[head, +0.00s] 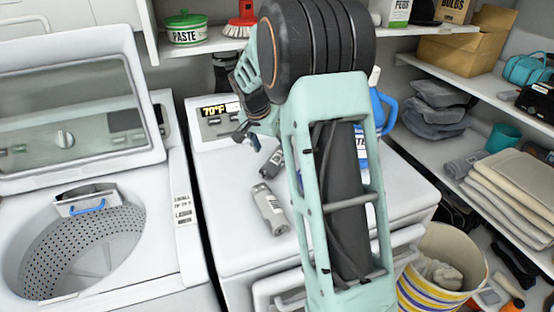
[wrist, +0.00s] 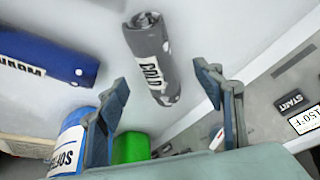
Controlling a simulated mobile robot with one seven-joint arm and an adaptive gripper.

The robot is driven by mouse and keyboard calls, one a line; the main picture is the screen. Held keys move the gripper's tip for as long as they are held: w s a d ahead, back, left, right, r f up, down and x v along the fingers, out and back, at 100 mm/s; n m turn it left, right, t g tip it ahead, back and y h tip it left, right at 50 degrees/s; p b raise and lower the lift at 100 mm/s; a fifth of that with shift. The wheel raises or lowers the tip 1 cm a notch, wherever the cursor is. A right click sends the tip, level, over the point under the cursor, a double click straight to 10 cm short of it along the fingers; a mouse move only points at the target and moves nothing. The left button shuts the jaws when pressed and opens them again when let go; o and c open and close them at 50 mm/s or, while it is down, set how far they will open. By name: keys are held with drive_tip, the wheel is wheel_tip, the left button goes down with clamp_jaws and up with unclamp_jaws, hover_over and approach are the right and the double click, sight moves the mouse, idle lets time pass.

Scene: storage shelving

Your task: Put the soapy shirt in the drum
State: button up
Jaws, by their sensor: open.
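In the head view, the drum (head: 122,232) is a perforated grey tub in the open washer at left. My gripper (head: 246,134) is above the white machine to its right, near the control panel. A grey roll (head: 270,208) lies on that machine's top. In the wrist view, a grey roll (wrist: 150,58) marked COLD, with white spots, lies just beyond my open, empty fingers (wrist: 162,80). A blue roll (wrist: 45,58) with lettering and white spots lies to its left. I cannot tell for certain which one is the soapy shirt.
The washer lid (head: 75,110) stands raised behind the drum. A blue-handled jug (head: 386,108) is partly hidden behind my arm. A striped bin (head: 440,270) stands at lower right. Shelves at right hold folded cloths (head: 512,180).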

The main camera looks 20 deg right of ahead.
sight(275, 155)
drive_tip(key=shift+d+p+x, duration=0.15)
drive_tip(key=shift+p+x, duration=0.15)
drive_tip(key=shift+x, duration=1.1)
drive_tip(key=shift+d+p+x, duration=0.15)
drive_tip(key=shift+p+x, duration=0.15)
drive_tip(key=shift+x, duration=1.1)
drive_tip(key=shift+w+r, duration=0.15)
drive_tip(key=c, duration=1.3)
drive_tip(key=shift+c, duration=1)
drive_tip(key=shift+r, duration=0.15)
